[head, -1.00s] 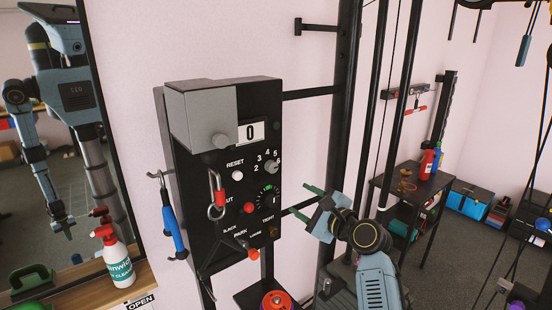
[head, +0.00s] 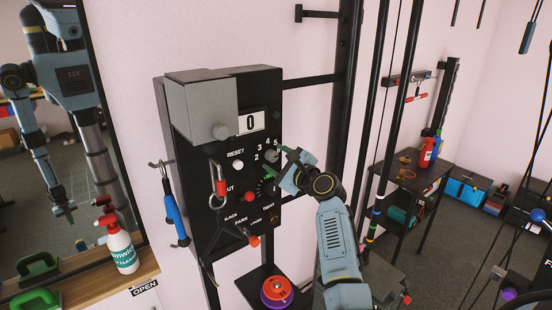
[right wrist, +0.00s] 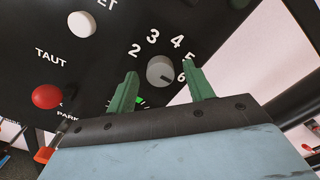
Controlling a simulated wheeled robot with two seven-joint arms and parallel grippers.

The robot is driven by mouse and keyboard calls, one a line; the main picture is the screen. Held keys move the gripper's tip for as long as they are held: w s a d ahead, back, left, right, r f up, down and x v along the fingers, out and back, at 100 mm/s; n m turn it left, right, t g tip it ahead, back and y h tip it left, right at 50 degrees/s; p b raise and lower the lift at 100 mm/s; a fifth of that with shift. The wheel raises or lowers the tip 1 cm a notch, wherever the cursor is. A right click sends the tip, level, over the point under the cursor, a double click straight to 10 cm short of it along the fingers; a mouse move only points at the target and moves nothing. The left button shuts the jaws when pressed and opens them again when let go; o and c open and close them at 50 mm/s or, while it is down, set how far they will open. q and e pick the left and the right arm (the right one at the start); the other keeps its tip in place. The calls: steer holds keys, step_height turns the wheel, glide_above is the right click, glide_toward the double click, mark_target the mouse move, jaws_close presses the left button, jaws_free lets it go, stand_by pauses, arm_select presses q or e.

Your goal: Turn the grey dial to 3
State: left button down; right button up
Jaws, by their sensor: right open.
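The grey dial (head: 271,157) is a round knob on the black wall panel (head: 205,228), with numbers 2 to 6 around it. In the right wrist view the dial (right wrist: 160,70) has a dark mark at its lower right, towards the 6. My right gripper (head: 281,166) is open in front of the panel. In the right wrist view its two green fingers (right wrist: 162,76) stand on either side of the dial, with gaps; I cannot tell how deep they reach. The display (head: 251,122) reads 0. My left gripper is not directly in view.
A white RESET button (head: 237,165) and a red TAUT button (right wrist: 47,96) sit left of the dial. A black upright post stands close on the right.

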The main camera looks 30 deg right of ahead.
steer(key=shift+w, duration=0.35)
steer(key=c, duration=1)
steer(key=shift+o, duration=0.2)
